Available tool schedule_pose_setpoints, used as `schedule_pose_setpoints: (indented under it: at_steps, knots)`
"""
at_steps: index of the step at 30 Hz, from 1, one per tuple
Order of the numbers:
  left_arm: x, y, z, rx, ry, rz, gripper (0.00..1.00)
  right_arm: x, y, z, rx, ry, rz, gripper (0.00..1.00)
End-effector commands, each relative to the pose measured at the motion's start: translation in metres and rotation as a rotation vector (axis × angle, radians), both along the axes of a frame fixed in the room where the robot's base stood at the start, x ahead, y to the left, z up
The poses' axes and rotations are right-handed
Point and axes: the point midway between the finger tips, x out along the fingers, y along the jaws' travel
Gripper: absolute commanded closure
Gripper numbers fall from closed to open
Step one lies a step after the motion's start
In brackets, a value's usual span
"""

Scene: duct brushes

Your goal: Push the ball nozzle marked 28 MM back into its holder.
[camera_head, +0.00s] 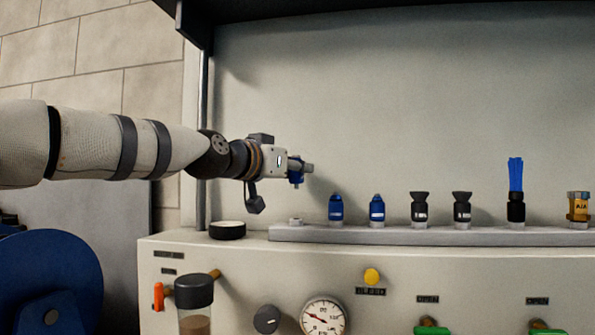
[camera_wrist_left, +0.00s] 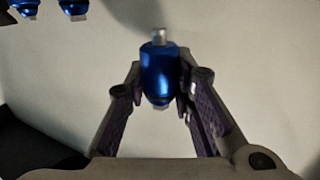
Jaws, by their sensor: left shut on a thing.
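My left gripper (camera_head: 297,170) is shut on a blue nozzle with a metal stub; it shows between the fingers in the left wrist view (camera_wrist_left: 160,75). Two more blue nozzles, one (camera_head: 336,208) and another (camera_head: 377,208), stand upright on the rail. My right gripper is in neither view.
Two black nozzles (camera_head: 420,207), a blue brush (camera_head: 516,190) and a brass-coloured fitting (camera_head: 578,207) stand further right on the rail. A black round cap (camera_head: 227,230) sits left of the rail. The back wall is close behind; the air above the rail is clear.

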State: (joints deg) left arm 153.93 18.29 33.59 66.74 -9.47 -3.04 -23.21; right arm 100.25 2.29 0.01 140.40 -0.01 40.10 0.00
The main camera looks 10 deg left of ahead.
Motion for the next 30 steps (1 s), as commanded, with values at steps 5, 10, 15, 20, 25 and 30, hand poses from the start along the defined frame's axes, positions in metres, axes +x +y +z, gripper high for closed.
schedule_pose_setpoints:
  at_steps: [5, 10, 15, 20, 25, 30]
  knots:
    - [0.0, 0.0, -0.008, 0.001, 0.003, -0.001, 1.0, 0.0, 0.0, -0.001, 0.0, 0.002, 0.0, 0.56]
    - [0.001, 0.0, -0.025, 0.0, 0.002, 0.0, 1.0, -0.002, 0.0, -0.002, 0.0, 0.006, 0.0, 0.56]
    - [0.001, 0.0, -0.043, 0.0, 0.003, 0.0, 1.0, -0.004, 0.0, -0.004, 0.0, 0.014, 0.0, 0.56]
    - [0.001, 0.0, -0.053, 0.0, 0.001, 0.001, 1.0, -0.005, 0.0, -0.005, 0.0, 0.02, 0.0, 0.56]
    - [0.0, 0.0, -0.058, 0.001, 0.0, 0.001, 1.0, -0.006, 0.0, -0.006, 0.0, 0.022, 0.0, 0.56]
    - [0.0, 0.0, -0.058, 0.0, -0.002, 0.001, 1.0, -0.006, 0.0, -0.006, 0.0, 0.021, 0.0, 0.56]
